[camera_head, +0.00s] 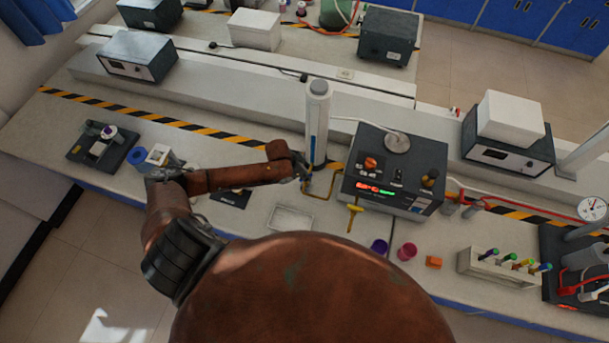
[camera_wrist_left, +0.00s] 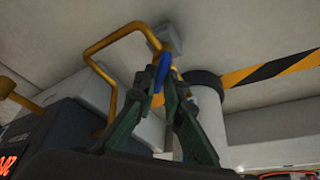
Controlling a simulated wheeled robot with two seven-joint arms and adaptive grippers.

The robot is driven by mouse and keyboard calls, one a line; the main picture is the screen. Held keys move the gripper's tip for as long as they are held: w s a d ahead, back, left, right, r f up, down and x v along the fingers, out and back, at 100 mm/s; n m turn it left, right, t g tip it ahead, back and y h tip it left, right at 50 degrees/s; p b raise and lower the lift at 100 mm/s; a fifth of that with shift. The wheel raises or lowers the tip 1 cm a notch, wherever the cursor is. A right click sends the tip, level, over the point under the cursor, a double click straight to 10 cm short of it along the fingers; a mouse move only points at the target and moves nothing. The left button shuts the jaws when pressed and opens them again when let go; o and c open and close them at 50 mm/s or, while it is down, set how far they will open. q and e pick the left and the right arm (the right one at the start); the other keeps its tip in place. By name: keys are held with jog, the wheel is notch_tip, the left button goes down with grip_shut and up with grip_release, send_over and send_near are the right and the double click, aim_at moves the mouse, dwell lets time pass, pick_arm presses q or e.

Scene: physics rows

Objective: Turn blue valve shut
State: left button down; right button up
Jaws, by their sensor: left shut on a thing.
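The blue valve handle (camera_wrist_left: 162,72) shows in the left wrist view as a small upright lever on a brass-coloured pipe (camera_wrist_left: 104,47). My left gripper (camera_wrist_left: 160,88) has its green fingers closed around the lower part of the handle. In the head view my left gripper (camera_head: 304,174) reaches in from the left to the pipe (camera_head: 331,187), beside the white cylinder (camera_head: 317,115) and left of the dark control box (camera_head: 392,178). The handle is mostly hidden there by the gripper. My right gripper is not in view.
A yellow handle (camera_head: 354,212) sticks out at the front of the box. A white tray (camera_head: 290,218), a purple cup (camera_head: 379,246) and a pink cup (camera_head: 407,251) stand near the bench's front. A tube rack (camera_head: 490,266) is at the right.

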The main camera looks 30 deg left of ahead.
pick_arm(q)
jog(key=shift+w+a+m+h, duration=0.15)
jog(key=shift+m+h, duration=0.15)
jog(key=shift+m, duration=0.7)
jog(key=shift+m+g+h, duration=0.3)
jog(key=shift+m+g, duration=0.1)
jog(key=shift+m, duration=0.5)
jog(key=shift+w+m+g+h+b, duration=0.1)
jog(key=shift+m+g+h+b, duration=0.4)
jog(key=shift+m, duration=0.7)
jog(key=shift+m+g+b, duration=0.4)
jog(key=shift+m+b, duration=0.6)
jog(key=shift+m, duration=0.4)
jog(key=c, duration=2)
grip_release()
